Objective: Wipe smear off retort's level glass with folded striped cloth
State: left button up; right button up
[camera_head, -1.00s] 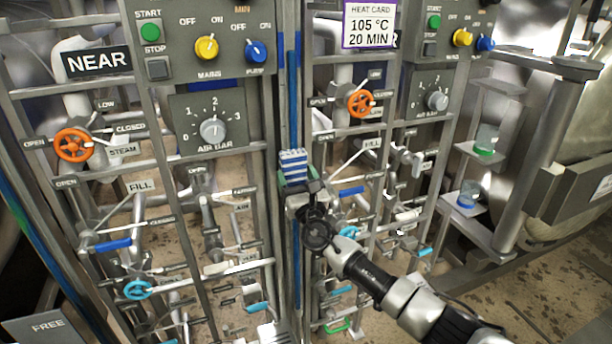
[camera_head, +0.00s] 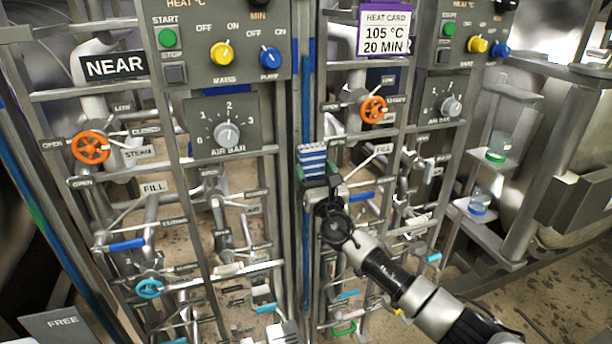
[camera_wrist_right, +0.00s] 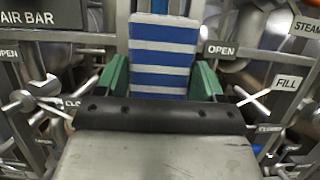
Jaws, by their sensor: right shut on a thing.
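The folded cloth (camera_head: 312,158) has blue and white stripes and stands upright in my right gripper (camera_head: 316,178). In the right wrist view the cloth (camera_wrist_right: 163,55) sits between the two green fingertips (camera_wrist_right: 161,78), which are shut on it. The gripper is in front of the blue vertical strip (camera_head: 305,95) between the two control panels. This may be the level glass, but I cannot tell. Whatever lies directly behind the cloth is hidden, and I see no smear. My left gripper is not in view.
Orange handwheels (camera_head: 90,148) and (camera_head: 374,109) are on the racks, with several labelled levers and pipes around. A heat card (camera_head: 384,31) hangs above right of the cloth. Shelves at the right hold a green-based container (camera_head: 497,147) and a blue-based one (camera_head: 479,202).

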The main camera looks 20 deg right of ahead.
jog(key=shift+d+f, duration=0.1)
jog(key=shift+d, duration=0.65)
jog(key=shift+b, duration=0.45)
jog(key=shift+a+r+p, duration=0.2)
jog(key=shift+a+p, duration=0.1)
jog(key=shift+a, duration=0.15)
jog(key=a, duration=0.3)
jog(key=shift+a+f, duration=0.1)
jog(key=shift+f, duration=0.05)
jog(key=shift+s+p, duration=0.1)
jog(key=shift+p, duration=0.2)
